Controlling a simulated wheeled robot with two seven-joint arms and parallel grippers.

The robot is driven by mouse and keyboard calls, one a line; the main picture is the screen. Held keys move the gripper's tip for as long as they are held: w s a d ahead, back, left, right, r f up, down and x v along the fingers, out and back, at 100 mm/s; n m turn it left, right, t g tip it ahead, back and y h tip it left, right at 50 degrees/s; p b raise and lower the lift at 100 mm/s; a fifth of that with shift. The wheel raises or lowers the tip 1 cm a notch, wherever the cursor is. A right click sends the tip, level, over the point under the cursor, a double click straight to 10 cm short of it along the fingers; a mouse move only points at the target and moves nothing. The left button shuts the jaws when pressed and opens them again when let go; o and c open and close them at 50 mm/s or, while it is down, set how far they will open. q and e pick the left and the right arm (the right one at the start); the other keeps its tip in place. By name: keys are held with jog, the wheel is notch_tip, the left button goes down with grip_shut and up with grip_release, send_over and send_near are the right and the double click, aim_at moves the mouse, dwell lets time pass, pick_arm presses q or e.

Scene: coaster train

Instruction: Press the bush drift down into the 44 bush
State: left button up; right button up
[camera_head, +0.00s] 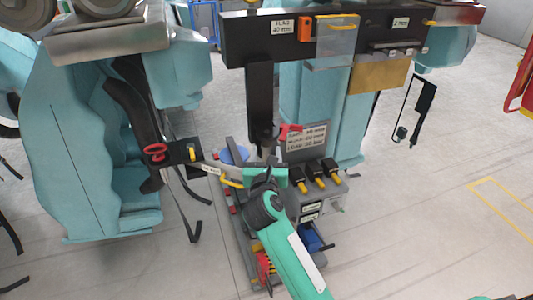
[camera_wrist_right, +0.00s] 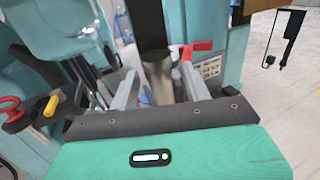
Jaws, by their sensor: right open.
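My right gripper (camera_head: 266,160) is in the middle of the head view, at the lower end of a dark vertical bar (camera_head: 260,90). Its fingers (camera_wrist_right: 160,88) are open in the right wrist view. A grey-brown cylinder (camera_wrist_right: 159,80) stands upright between them, under the dark bar, with gaps that look clear on both sides. I cannot tell for sure whether this cylinder is the bush drift. The 44 bush cannot be made out; the hand hides the area below. My left gripper is not in view.
A red lever (camera_head: 289,130) sits just right of the bar. A grey stand with a label board (camera_head: 304,142) and several black, yellow-tipped pieces (camera_head: 313,173) is to the right. Teal seats (camera_head: 75,150) are at left. Open floor (camera_head: 430,220) lies at right.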

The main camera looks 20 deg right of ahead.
jog(key=b+v, duration=0.4)
jog(key=v, duration=0.8)
jog(key=a+f+n+y, duration=0.2)
jog(key=f+n+y, duration=0.1)
jog(key=f+n, duration=1.05)
jog(key=a+f+n+y, duration=0.2)
jog(key=f+n, duration=0.6)
jog(key=f, duration=1.1)
jog(key=s+d+f+n+g+y, duration=0.1)
jog(key=s+f+n+g+y, duration=0.15)
jog(key=s+f+n, duration=0.6)
jog(key=s+d+f+n+g+y, duration=0.1)
jog(key=s+f+n+g, duration=0.15)
jog(key=f, duration=1.15)
jog(key=s+d+f+n+g+h, duration=0.1)
jog(key=s+d+f+n+g, duration=0.2)
jog(key=s+f, duration=0.3)
jog(key=s+d+f+n+g, duration=0.3)
jog(key=s+d+f, duration=0.3)
jog(key=s, duration=1.1)
jog(key=s+d+f+n+g+h, duration=0.1)
jog(key=s+d+f+n+g, duration=0.2)
jog(key=s+f, duration=0.5)
jog(key=s+d+g, duration=0.1)
jog(key=s+g, duration=0.1)
jog(key=s, duration=0.2)
jog(key=shift+d+n+h, duration=0.2)
jog(key=shift+n+h, duration=0.15)
